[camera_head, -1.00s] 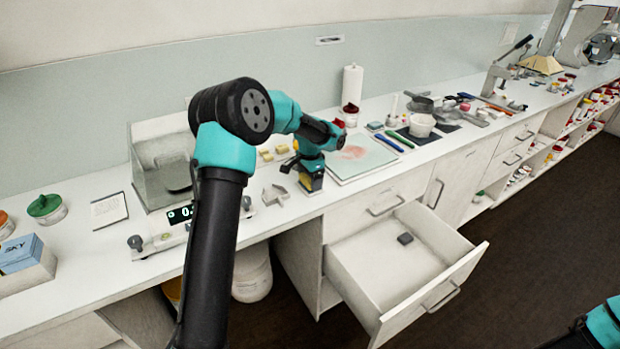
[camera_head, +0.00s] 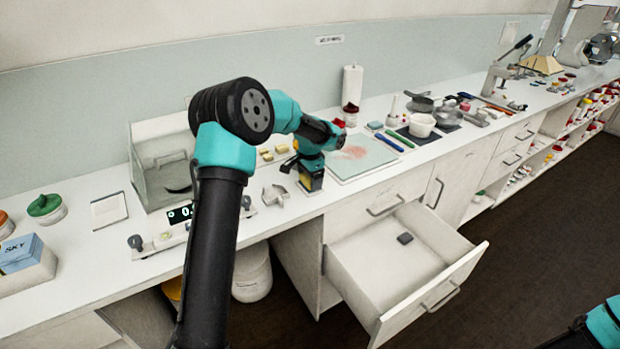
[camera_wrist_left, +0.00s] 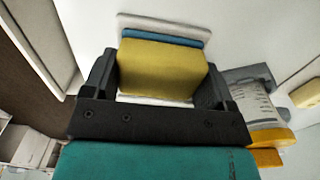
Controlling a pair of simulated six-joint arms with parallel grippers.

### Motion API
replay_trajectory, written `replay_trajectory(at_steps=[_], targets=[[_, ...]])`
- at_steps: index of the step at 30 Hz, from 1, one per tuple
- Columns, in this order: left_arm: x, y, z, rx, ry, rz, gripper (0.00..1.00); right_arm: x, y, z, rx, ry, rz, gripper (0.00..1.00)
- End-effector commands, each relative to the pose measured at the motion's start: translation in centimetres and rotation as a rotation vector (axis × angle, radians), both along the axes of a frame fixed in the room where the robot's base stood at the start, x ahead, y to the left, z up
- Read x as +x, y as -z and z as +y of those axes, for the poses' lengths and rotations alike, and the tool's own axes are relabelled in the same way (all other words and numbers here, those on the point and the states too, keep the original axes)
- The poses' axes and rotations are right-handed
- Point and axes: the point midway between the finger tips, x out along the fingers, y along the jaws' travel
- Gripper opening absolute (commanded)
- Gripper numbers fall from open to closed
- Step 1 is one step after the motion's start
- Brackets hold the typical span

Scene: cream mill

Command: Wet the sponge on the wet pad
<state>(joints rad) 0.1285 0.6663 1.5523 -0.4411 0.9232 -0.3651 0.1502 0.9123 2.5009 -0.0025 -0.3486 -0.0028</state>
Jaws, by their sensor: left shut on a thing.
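My left gripper (camera_head: 310,172) is low at the front of the counter, left of the pale green board. In the left wrist view the gripper (camera_wrist_left: 160,85) is shut on a yellow sponge (camera_wrist_left: 160,68), with one dark finger on each side. A blue pad (camera_wrist_left: 165,38) in a white tray (camera_wrist_left: 165,22) shows just past the sponge's far edge. The sponge covers most of the pad, and I cannot tell whether they touch. In the head view the gripper mostly hides the sponge, and the pad is not clear. My right gripper is out of view.
A pale green board (camera_head: 365,155) with a reddish smear lies right of the gripper. A grey metal piece (camera_head: 275,194) sits close on its left. An open drawer (camera_head: 400,265) juts out below the counter. Small yellow blocks (camera_head: 268,155) lie behind the arm.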

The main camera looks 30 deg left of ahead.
Motion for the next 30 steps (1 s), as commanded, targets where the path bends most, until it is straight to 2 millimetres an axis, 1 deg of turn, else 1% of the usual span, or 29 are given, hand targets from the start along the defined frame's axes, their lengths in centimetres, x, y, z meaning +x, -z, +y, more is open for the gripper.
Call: replay_trajectory(at_steps=[2, 7, 30], targets=[[-0.1, 0.3, -0.1, -0.001, 0.0, 0.004, 0.6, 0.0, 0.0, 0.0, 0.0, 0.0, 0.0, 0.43], [-0.1, -0.2, -0.1, -0.001, 0.0, 0.004, 0.6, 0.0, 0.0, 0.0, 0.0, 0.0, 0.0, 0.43], [0.0, -5.1, 0.0, 0.0, 0.0, 0.001, 0.6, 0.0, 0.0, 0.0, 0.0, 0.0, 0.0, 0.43]])
